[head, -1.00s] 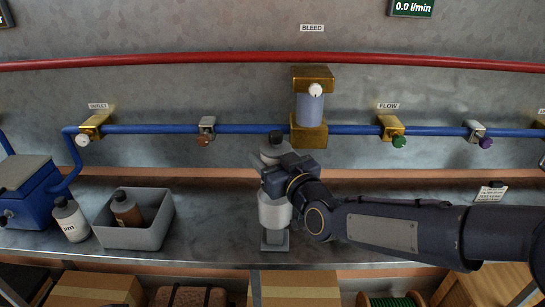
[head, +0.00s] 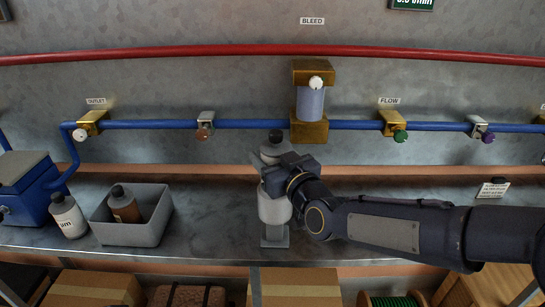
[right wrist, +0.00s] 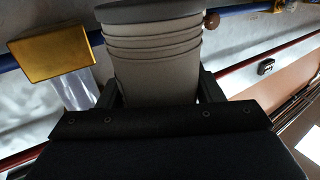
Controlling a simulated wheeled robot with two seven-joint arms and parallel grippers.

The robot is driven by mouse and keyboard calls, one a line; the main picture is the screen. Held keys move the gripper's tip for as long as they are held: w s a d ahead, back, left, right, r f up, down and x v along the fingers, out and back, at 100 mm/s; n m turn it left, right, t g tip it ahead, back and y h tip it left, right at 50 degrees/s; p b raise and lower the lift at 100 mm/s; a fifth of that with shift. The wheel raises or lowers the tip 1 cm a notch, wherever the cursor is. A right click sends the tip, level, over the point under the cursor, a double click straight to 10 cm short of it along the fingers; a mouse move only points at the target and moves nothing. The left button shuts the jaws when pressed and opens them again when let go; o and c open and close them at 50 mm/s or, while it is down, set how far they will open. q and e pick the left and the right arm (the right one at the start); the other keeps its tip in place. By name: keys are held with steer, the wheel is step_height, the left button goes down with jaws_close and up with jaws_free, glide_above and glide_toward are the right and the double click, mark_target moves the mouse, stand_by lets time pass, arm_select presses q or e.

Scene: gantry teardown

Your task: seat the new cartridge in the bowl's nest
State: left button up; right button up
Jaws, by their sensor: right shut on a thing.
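My right gripper (head: 274,178) is shut on a pale, upright cylinder (head: 274,208), which looks like the cartridge. A grey neck and dark tip show above the jaws, but the jaws hide the middle. In the right wrist view, the cylinder (right wrist: 155,60) is ribbed, with a dark grey end, between both fingers. A small grey stand (head: 275,236) shows directly below it; I cannot tell whether they touch. A translucent bluish bowl (head: 311,103) sits between brass blocks on the wall, behind and above right of the gripper. I cannot make out the nest. My left gripper is not in view.
A grey bin (head: 127,234) holding a brown bottle (head: 124,207) stands at left. Beside it are a white bottle (head: 67,217) and a blue box (head: 25,185). A blue pipe (head: 255,125) with valves and a red pipe (head: 180,57) cross the wall. The shelf (head: 215,225) between bin and stand is clear.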

steer(key=shift+b, duration=0.5)
stand_by(1.3)
steer(key=shift+f+b, duration=3.15)
steer(key=shift+b, duration=0.2)
steer(key=o, duration=1.2)
steer(key=shift+f, duration=0.1)
steer(key=shift+s, duration=0.1)
steer(key=v, duration=0.7)
steer(key=shift+s+r, duration=0.25)
steer(key=shift+s, duration=0.05)
steer(key=shift+s+d, duration=0.1)
steer(key=shift+d, duration=0.1)
